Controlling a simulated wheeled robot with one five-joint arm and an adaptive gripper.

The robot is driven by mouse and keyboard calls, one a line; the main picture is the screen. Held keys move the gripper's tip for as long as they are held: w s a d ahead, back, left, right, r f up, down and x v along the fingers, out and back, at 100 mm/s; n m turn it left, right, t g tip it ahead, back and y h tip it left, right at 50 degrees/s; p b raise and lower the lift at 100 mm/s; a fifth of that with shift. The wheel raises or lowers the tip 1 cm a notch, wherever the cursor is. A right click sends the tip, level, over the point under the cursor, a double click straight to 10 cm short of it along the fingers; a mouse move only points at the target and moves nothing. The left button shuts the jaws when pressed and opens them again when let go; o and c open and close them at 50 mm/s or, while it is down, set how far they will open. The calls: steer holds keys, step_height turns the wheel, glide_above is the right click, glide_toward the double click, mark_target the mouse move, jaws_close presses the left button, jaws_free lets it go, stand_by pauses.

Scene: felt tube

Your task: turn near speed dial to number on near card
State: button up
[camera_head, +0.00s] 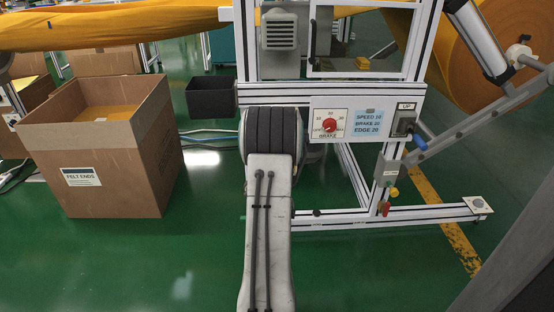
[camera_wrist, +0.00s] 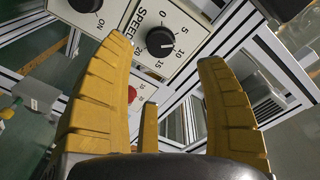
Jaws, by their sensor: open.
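The speed dial (camera_wrist: 158,40) is a round black knob on a white panel marked SPEED, with numbers around it, in the wrist view. A small pale mark shows on its lower right side; I cannot tell exactly which number it points to. Contact cannot be seen. In the head view a blue card (camera_head: 368,122) reads SPEED 10, BRAKE 20, EDGE 20. My arm covers the view there, and neither the speed dial nor my fingers can be made out.
A red brake dial (camera_head: 330,127) sits left of the card; an UP switch (camera_head: 404,122) is to its right. Another black knob (camera_wrist: 86,4) is beside the speed panel. A cardboard box marked FELT ENDS (camera_head: 110,180) stands left. Green floor between is clear.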

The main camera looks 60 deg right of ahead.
steer(key=shift+v, duration=0.85)
steer(key=x, duration=1.2)
steer(key=shift+s, duration=0.2)
steer(key=shift+d, duration=0.1)
